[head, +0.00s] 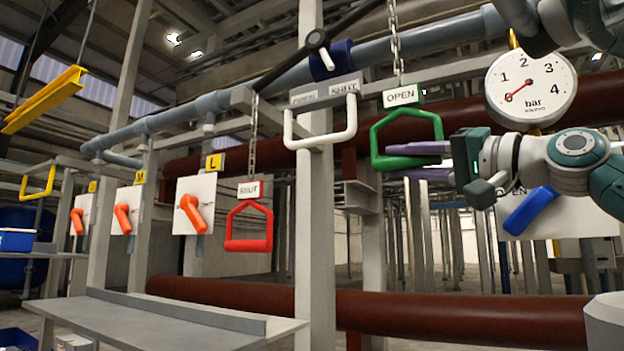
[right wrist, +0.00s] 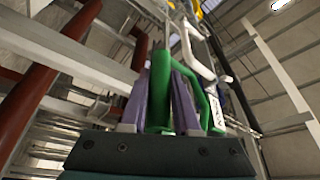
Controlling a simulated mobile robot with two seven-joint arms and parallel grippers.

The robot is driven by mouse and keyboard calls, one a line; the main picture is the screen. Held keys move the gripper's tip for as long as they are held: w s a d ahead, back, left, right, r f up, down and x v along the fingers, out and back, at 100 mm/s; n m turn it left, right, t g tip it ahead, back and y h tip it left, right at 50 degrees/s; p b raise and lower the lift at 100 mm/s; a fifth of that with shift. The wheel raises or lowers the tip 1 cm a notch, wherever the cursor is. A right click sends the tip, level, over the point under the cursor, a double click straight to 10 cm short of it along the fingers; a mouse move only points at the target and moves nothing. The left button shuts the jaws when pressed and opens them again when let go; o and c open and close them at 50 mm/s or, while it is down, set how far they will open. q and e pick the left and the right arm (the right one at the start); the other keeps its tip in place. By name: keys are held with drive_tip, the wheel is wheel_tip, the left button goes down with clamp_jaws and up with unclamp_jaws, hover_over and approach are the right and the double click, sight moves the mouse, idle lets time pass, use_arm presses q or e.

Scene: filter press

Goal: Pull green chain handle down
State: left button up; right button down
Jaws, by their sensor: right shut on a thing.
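The green chain handle (head: 376,140) hangs on a chain below a white OPEN tag (head: 400,96) in the head view. My right gripper (head: 398,160) reaches in from the right, its purple fingers shut on the handle's lower bar. In the right wrist view, the green handle (right wrist: 161,85) stands between the two purple fingers of my right gripper (right wrist: 158,100). The chain runs up to a lever (head: 315,42) at the overhead blue-grey pipe. My left gripper is not in view.
A red SHUT handle (head: 248,228) hangs to the left. A white bar handle (head: 320,140) is close left of the green one. A pressure gauge (head: 530,88) and a blue lever (head: 531,210) are close right. A grey bench (head: 160,325) stands lower left.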

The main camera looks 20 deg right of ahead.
wheel_tip(320, 180, down, 14)
drive_tip(key=b, duration=1.1)
drive_tip(key=shift+w, duration=0.1)
drive_tip(key=c, duration=0.9)
unclamp_jaws()
drive_tip(key=shift+c, duration=0.2)
drive_tip(key=shift+o, duration=1.4)
drive_tip(key=shift+r, duration=0.1)
drive_tip(key=shift+b, duration=0.3)
